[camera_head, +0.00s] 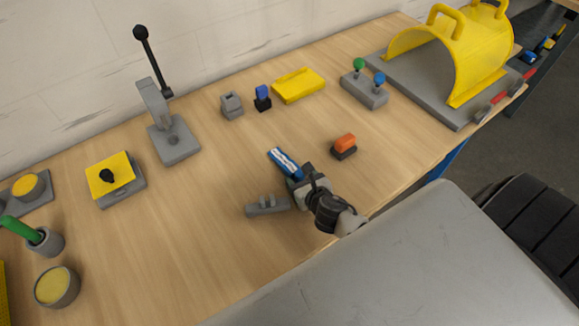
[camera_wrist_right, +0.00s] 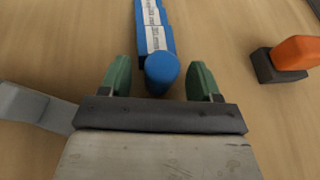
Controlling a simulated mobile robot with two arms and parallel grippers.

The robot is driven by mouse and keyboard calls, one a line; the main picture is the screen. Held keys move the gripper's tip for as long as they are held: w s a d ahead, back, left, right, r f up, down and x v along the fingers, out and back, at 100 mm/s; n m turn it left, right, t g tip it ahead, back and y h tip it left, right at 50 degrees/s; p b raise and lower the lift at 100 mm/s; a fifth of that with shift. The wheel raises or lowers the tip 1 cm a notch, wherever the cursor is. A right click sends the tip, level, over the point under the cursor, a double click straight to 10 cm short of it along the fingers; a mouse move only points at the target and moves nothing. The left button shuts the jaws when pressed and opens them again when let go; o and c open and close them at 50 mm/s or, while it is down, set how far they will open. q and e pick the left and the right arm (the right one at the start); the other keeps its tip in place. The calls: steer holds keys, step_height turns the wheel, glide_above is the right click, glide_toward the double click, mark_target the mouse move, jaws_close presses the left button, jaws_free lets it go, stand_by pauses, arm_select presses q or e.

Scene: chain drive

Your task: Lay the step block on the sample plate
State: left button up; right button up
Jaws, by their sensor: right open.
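A long blue piece with stepped, white-labelled faces, which looks like the step block (camera_head: 285,162), lies on the table in the middle of the head view. In the right wrist view its rounded blue near end (camera_wrist_right: 162,70) sits between the fingers. My right gripper (camera_head: 298,182) is open. Its green fingertips (camera_wrist_right: 160,82) stand on either side of that end with a visible gap on both sides. I cannot tell how far above the table they are. A flat yellow plate (camera_head: 299,85), possibly the sample plate, lies at the back. My left gripper is out of view.
A grey fixture (camera_head: 266,207) lies left of my right gripper, and an orange-topped block (camera_head: 343,146) to its right. A lever press (camera_head: 172,139), a small grey block (camera_head: 231,106) and a knob box (camera_head: 364,90) stand farther back. A yellow guard (camera_head: 450,55) is at back right.

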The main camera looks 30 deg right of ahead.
steer(key=shift+c, duration=0.2)
steer(key=shift+r, duration=0.1)
jaws_close()
